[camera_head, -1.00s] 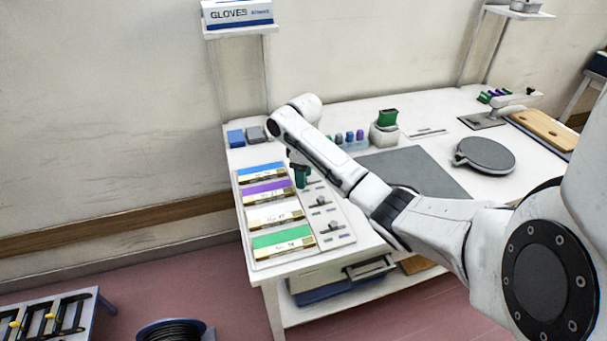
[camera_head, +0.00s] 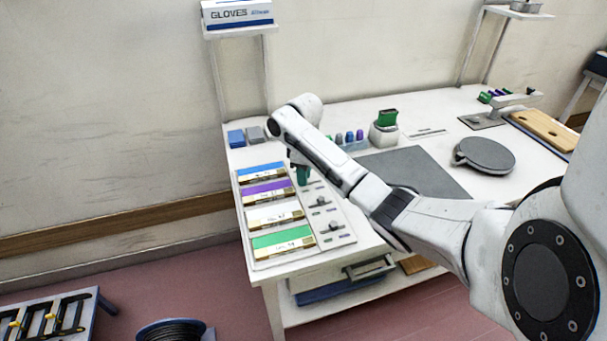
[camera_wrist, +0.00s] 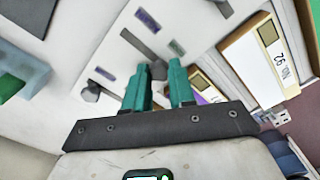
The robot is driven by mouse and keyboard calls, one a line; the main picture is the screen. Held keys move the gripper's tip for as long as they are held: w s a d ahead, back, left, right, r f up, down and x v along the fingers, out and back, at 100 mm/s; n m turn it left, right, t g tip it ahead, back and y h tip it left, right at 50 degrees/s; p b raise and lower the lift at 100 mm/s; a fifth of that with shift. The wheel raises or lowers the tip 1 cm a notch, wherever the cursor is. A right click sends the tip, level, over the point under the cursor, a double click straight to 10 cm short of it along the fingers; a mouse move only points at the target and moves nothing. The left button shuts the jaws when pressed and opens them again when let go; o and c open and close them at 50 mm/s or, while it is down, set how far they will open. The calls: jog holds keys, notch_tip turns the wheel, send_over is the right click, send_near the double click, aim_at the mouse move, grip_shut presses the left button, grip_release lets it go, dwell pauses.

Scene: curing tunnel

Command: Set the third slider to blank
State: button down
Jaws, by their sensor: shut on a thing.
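The slider panel (camera_head: 346,242) lies at the table's left end, with blue, purple, white and green cards from back to front. The white card (camera_head: 274,217) is third; a white card also shows in the wrist view (camera_wrist: 250,60). My gripper (camera_head: 303,178) is low over the panel's back part, right of the purple card (camera_head: 265,189). In the wrist view, my teal fingers (camera_wrist: 160,88) are shut on a grey slider knob (camera_wrist: 158,69) at one end of a slot. Two other knobs show nearer the front, one beside the green card (camera_head: 282,239). I cannot tell the held knob's row for certain.
Blue and grey blocks (camera_head: 245,135) stand behind the panel. A grey mat (camera_head: 415,172), a green-topped holder (camera_head: 384,127) and a round grey plate (camera_head: 484,155) lie to the right. My forearm crosses above the table.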

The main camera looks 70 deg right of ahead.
aim_at(310, 183)
jog(key=shift+s+d+p, duration=0.45)
jog(key=shift+s+d, duration=0.25)
jog(key=shift+s, duration=0.15)
jog(key=c, duration=0.9)
grip_release()
jog(key=shift+c, duration=0.2)
jog(key=shift+r, duration=0.1)
notch_tip(310, 183, up, 11)
jog(key=p, duration=0.3)
jog(key=shift+f, duration=0.2)
